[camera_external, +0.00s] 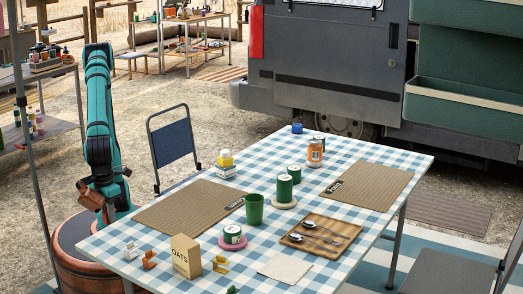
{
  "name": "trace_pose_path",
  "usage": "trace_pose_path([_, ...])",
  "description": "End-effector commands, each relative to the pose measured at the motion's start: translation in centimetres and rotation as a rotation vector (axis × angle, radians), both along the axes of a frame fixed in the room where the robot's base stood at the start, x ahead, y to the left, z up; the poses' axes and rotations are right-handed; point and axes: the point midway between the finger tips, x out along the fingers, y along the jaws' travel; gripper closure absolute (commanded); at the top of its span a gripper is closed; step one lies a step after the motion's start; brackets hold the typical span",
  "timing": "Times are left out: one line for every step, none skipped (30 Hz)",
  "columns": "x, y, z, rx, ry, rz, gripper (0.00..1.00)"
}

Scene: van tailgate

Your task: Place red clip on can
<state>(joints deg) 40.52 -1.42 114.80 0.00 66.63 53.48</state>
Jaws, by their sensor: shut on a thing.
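The red clip (149,260) is an orange-red piece standing on the checked table (330,228) near its front left. Several cans stand on the table. One low green can with a pale lid (232,235) sits on a pink coaster. A taller green can (284,189) sits on a pale coaster, with another green can (295,174) behind it. An orange can (315,154) stands farther back. My arm is folded at the left, clear of the table. My gripper (90,196) seems to be its brown end; its fingertips and anything between them cannot be made out.
A white clip (131,251), an oats box (186,256) and a yellow clip (220,265) stand near the red one. A green cup (254,210), a wooden tray with spoons (320,259), placemats and a yellow-capped bottle (226,165) occupy the table. A chair (172,143) stands behind it.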

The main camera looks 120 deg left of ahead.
Motion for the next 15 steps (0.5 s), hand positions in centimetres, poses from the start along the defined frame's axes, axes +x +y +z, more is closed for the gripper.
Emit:
trace_pose_path([0.1,0.1,0.0,0.0,0.0,0.003,1.0])
trace_pose_path([0.3,0.1,0.0,0.0,0.0,0.006,1.0])
trace_pose_path([0.6,0.3,0.1,0.0,0.0,0.012,1.0])
trace_pose_path([0.9,0.4,0.2,0.0,0.0,0.019,1.0])
trace_pose_path([1.4,0.6,0.3,0.0,0.0,0.028,1.0])
trace_pose_path([2.1,1.0,0.5,0.0,0.0,0.043,1.0])
trace_pose_path([2.7,1.3,0.6,0.0,0.0,0.055,1.0])
trace_pose_path([3.4,1.7,0.7,0.0,0.0,0.069,1.0])
trace_pose_path([4.4,2.2,0.9,0.0,0.0,0.09,1.0])
trace_pose_path([5.2,2.7,1.1,-0.001,-0.001,0.107,1.0])
trace_pose_path([6.0,3.2,1.3,-0.001,-0.001,0.125,1.0])
trace_pose_path([7.1,3.9,1.6,-0.001,-0.001,0.148,1.0])
trace_pose_path([7.9,4.4,1.8,0.0,-0.001,0.166,1.0])
trace_pose_path([8.7,5.0,1.9,0.0,0.0,0.183,1.0])
trace_pose_path([9.8,5.8,2.1,0.0,0.0,0.207,1.0])
